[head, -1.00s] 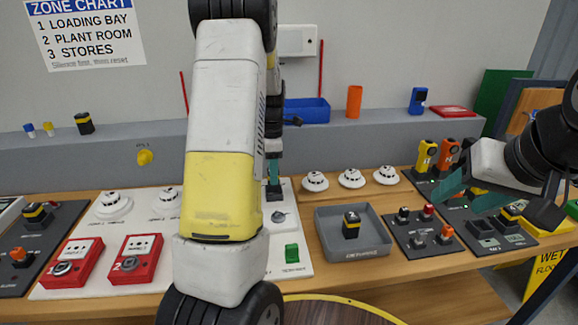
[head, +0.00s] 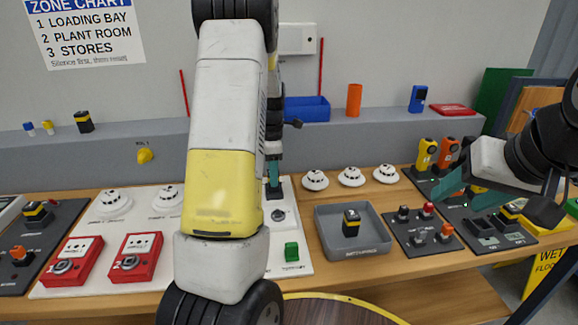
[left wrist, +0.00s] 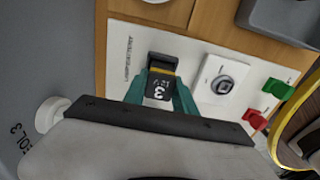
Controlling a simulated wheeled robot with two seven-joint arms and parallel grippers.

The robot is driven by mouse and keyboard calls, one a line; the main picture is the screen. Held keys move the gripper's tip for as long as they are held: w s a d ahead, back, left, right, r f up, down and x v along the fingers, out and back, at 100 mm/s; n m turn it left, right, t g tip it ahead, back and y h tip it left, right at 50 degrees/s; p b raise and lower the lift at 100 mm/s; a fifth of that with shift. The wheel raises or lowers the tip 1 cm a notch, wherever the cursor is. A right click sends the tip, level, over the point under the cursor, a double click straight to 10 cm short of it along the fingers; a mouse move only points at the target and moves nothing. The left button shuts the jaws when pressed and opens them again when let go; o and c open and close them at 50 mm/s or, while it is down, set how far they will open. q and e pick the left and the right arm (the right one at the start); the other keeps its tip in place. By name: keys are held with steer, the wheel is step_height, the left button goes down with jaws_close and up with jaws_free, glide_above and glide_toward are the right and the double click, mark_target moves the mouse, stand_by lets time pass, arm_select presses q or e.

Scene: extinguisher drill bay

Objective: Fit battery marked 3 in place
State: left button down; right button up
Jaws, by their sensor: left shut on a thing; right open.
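My left gripper (left wrist: 160,92) is shut on a dark battery with a yellow band, marked 3 (left wrist: 159,88). In the left wrist view the battery is over or at a dark holder (left wrist: 163,61) beside the "lamp battery" lettering on the white board. I cannot tell whether it is seated. In the head view my left fingers (head: 273,173) point down at the back of this board, and my forearm hides much of it. My right gripper (head: 468,193) is open and empty above the dark battery rack (head: 487,238) at the right.
A grey tray (head: 362,250) holds another yellow-banded battery (head: 351,223). A key switch (left wrist: 222,84), a green block (left wrist: 279,88) and a red block (left wrist: 254,120) sit on the board. Red call points (head: 136,256) stand at the left. White detectors (head: 351,177) line the back.

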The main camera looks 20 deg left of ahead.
arm_select(q)
steer(key=shift+f, duration=0.95)
stand_by(0.4)
steer(key=c, duration=0.6)
jaws_free()
steer(key=shift+r, duration=3.45)
